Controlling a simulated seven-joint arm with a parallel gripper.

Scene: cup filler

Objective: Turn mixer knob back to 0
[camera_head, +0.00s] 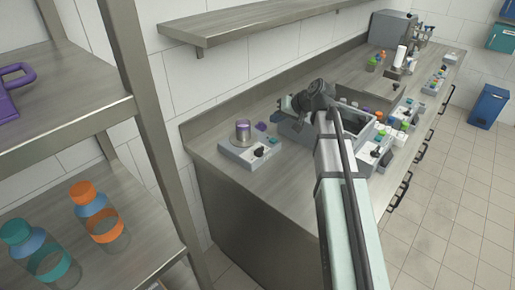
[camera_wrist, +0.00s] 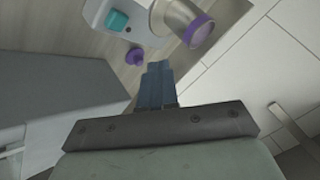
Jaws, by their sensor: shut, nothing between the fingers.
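In the head view, a white box-shaped device (camera_head: 250,154) stands at the near left end of the counter. It carries a metal cup with a purple band (camera_head: 243,131) and a black knob (camera_head: 260,152). A second pale device with a black knob (camera_head: 376,152) stands to the right of my arm. I cannot tell for sure which is the mixer, nor read any knob setting. In the wrist view, my gripper (camera_wrist: 157,70) is shut and empty, apart from a white unit (camera_wrist: 112,8) with a teal button (camera_wrist: 117,20) and a purple-ringed metal cylinder (camera_wrist: 185,22).
A small purple piece (camera_wrist: 135,57) lies near the fingertips in the wrist view. A grey open bin (camera_head: 350,118) stands behind my arm, with several small coloured containers to its right. A shelf (camera_head: 250,25) overhangs the counter. A rack with bottles (camera_head: 98,218) stands at left.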

